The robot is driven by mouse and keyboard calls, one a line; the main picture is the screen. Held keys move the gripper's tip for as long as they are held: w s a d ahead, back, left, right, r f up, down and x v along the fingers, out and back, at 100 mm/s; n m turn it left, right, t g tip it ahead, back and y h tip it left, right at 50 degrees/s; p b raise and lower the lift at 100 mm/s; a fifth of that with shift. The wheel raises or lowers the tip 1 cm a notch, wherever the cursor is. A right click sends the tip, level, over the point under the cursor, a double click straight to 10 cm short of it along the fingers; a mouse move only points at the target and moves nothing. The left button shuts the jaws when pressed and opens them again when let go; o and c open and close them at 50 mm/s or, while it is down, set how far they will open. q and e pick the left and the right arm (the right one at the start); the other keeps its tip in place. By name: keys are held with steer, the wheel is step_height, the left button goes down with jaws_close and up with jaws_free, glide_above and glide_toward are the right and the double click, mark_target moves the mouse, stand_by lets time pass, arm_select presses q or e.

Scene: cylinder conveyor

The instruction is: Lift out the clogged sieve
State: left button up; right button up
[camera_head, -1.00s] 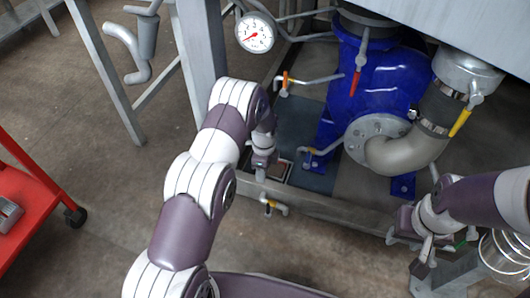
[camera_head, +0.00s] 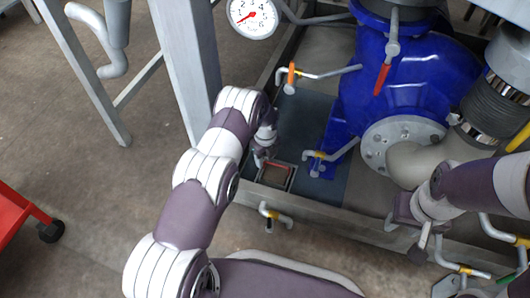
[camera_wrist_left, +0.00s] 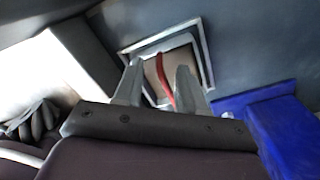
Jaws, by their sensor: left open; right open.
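A small square sieve with a pale frame and a red handle (camera_head: 275,176) is set in the dark plate beside the blue pump. In the left wrist view, the sieve (camera_wrist_left: 186,62) lies beyond my fingertips, and its curved red handle (camera_wrist_left: 164,82) shows between them. My left gripper (camera_head: 262,160) is at the sieve's upper left edge in the head view. It also shows in the left wrist view (camera_wrist_left: 158,80), open, with its fingers on either side of the handle. Contact cannot be told. My right gripper (camera_head: 408,240) is open and empty, near the trough's front wall.
The blue pump (camera_head: 420,80) with its grey elbow pipe stands right of the sieve. Yellow-handled taps (camera_head: 276,214) and an orange-handled valve (camera_head: 291,76) surround the plate. A grey post (camera_head: 185,65) and a red cart (camera_head: 22,215) are at left. Floor between them is clear.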

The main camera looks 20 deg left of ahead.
mark_target(276, 171)
arm_select(q)
step_height(276, 171, down, 3)
steer(key=shift+f+b, duration=0.1)
steer(key=shift+b, duration=0.5)
steer(key=c, duration=0.7)
steer(key=shift+s, duration=0.1)
jaws_close()
